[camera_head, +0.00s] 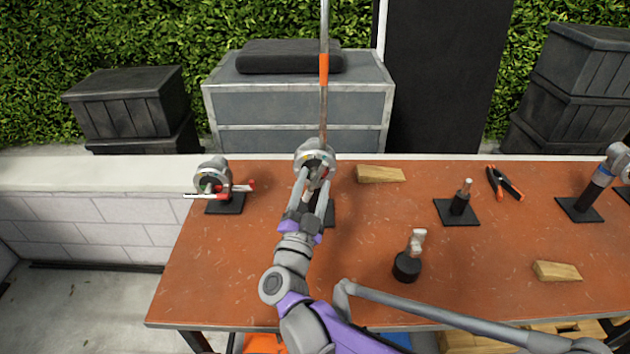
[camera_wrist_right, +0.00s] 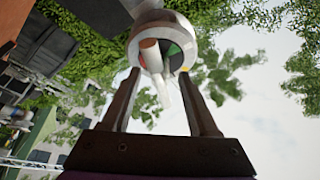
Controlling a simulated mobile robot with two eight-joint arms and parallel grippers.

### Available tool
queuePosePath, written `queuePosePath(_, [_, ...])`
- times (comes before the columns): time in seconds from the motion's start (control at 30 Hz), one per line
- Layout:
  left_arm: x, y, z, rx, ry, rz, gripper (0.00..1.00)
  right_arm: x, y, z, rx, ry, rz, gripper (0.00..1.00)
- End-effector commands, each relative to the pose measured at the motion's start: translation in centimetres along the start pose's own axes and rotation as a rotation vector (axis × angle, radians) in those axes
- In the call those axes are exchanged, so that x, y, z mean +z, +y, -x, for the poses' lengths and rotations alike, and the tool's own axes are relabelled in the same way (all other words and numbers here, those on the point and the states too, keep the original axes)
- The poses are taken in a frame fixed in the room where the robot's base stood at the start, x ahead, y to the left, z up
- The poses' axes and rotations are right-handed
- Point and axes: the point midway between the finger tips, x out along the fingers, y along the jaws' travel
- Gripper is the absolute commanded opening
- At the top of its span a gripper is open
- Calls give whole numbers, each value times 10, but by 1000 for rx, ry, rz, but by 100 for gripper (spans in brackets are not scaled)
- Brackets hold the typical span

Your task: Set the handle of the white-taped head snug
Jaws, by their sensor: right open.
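A round grey grip head (camera_head: 314,153) stands on a dark base near the table's back edge, with a tall rod (camera_head: 323,105) rising from it. My right gripper (camera_head: 316,174) is at its front, jaws open. In the right wrist view, the head (camera_wrist_right: 158,20) sits just beyond the open fingers (camera_wrist_right: 158,74). A pale handle (camera_wrist_right: 163,92) reaches down from the head between them, apart from both fingers. A second head (camera_head: 211,172) stands to the left, with a white and red bar. White tape is too small to make out for certain. My left gripper is not in view.
A dark round-based fitting (camera_head: 407,265) stands nearer. The front left is clear.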

Motion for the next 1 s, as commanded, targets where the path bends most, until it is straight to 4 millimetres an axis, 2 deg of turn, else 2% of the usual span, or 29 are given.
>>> queuePosePath(0.3, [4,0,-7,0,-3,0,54,1,0,65,-1,-2,-2,60])
queuePosePath(0.5, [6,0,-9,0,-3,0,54,0,0,89,-1,-1,-1,60])
queuePosePath(0.73, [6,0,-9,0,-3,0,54,0,1,94,1,0,-1,60])
queuePosePath(1.0, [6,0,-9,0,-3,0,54,-2,-1,89,-13,6,4,57])
